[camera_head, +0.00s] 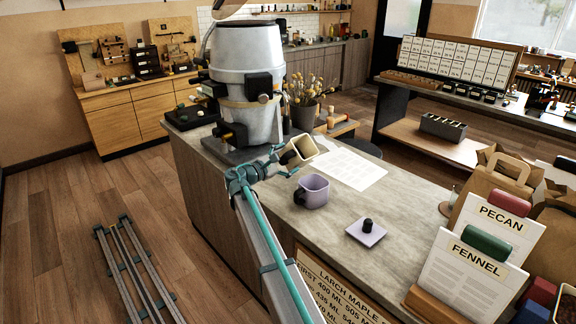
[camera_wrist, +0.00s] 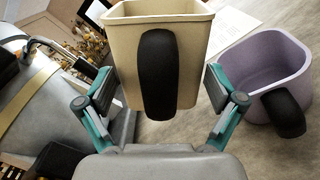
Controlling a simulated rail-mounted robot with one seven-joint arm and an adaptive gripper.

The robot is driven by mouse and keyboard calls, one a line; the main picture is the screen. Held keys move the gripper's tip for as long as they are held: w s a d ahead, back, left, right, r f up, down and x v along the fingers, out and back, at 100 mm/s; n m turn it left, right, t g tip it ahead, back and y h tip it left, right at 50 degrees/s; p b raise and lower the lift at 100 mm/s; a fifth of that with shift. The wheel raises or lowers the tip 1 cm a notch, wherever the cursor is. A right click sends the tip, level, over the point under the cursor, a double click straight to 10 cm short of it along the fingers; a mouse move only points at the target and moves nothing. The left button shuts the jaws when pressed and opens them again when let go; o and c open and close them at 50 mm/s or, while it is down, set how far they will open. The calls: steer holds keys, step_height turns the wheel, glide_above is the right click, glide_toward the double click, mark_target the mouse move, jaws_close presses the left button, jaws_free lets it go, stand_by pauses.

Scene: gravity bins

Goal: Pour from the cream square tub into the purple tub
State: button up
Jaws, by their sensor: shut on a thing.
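The cream square tub (camera_head: 299,151) is held above the counter, beside the big metal dispenser; it looks tilted in the head view. My gripper (camera_wrist: 160,92) is shut on it, one finger on each side, with its dark handle (camera_wrist: 157,75) facing me. The gripper also shows in the head view (camera_head: 270,168). The purple tub (camera_head: 312,191) stands upright on the counter, nearer and slightly right of the cream tub. In the wrist view the purple tub (camera_wrist: 262,60) is at the right, apart from my right finger.
The metal dispenser (camera_head: 247,80) stands close left of and behind the tubs. A lilac lid with a dark knob (camera_head: 367,232) lies on the counter (camera_head: 340,215). A paper sheet (camera_head: 348,168) lies behind the purple tub. Signs (camera_head: 468,270) and paper bags (camera_head: 492,190) occupy the right.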

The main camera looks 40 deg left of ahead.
steer(key=shift+a+f+m+b, duration=0.15)
steer(key=shift+m+b, duration=0.35)
steer(key=shift+b, duration=0.15)
steer(key=shift+r+p, duration=0.2)
steer(key=shift+p, duration=0.1)
steer(key=shift+f+m+b, duration=0.2)
steer(key=shift+m+b, duration=0.2)
steer(key=shift+b, duration=0.55)
steer(key=shift+r+m+b, duration=0.1)
steer(key=shift+m+b, duration=0.4)
steer(key=shift+b, duration=0.05)
steer(key=shift+f+m+b, duration=0.2)
steer(key=shift+m+b, duration=0.2)
steer(key=shift+b, duration=0.6)
steer(key=shift+m+b, duration=0.4)
steer(key=shift+f+m+b, duration=0.25)
steer(key=shift+m+b, duration=0.25)
steer(key=shift+b, duration=0.65)
stand_by(0.5)
steer(key=shift+d+r+m, duration=0.1)
steer(key=shift+d+m, duration=0.1)
steer(key=shift+m, duration=0.1)
